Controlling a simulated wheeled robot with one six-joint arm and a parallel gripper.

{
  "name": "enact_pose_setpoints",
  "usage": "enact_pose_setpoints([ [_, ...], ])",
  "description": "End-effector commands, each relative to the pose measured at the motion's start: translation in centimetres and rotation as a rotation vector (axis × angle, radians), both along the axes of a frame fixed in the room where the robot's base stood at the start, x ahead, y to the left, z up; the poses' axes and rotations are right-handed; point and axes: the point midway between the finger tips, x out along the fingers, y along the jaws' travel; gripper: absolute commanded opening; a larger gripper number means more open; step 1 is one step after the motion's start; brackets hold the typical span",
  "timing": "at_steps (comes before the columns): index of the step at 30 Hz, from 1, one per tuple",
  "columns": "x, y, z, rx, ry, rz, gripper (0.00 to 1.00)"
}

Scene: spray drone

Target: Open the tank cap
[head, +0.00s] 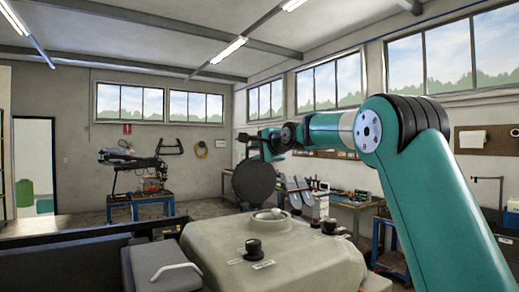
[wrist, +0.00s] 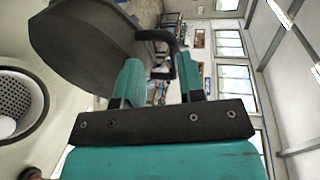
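The tank cap (head: 254,181) is a dark round lid. It stands tipped up on edge above the pale tank (head: 205,262), clear of the filler opening (head: 268,215). The wrist view shows the cap (wrist: 82,45) at upper left and the uncovered opening with its perforated strainer (wrist: 14,98) at left. My gripper (head: 268,153) is at the cap's upper right. In the wrist view my two teal fingers (wrist: 162,68) are spread apart, with the cap's black bent handle (wrist: 168,42) between or just beyond their tips. I see gaps beside the handle. Any hinge is hidden.
Small black fittings (head: 253,249) stand on the tank top near the opening. A blue-framed stand with equipment (head: 140,190) is at the back left. A workbench with grey items (head: 352,200) runs along the right wall. Air above the tank's left side is clear.

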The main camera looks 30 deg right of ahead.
Motion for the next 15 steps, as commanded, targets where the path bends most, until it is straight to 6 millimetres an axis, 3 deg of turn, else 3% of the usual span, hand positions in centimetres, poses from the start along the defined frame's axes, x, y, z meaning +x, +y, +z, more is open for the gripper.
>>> enact_pose_setpoints([
  [8,-0.3,0.1,0.2,-0.001,-0.004,0.002,0.36],
  [11,-1.4,0.1,0.2,-0.002,-0.005,0.001,0.36],
  [15,-4.3,0.1,0.6,-0.002,-0.007,0.002,0.36],
])
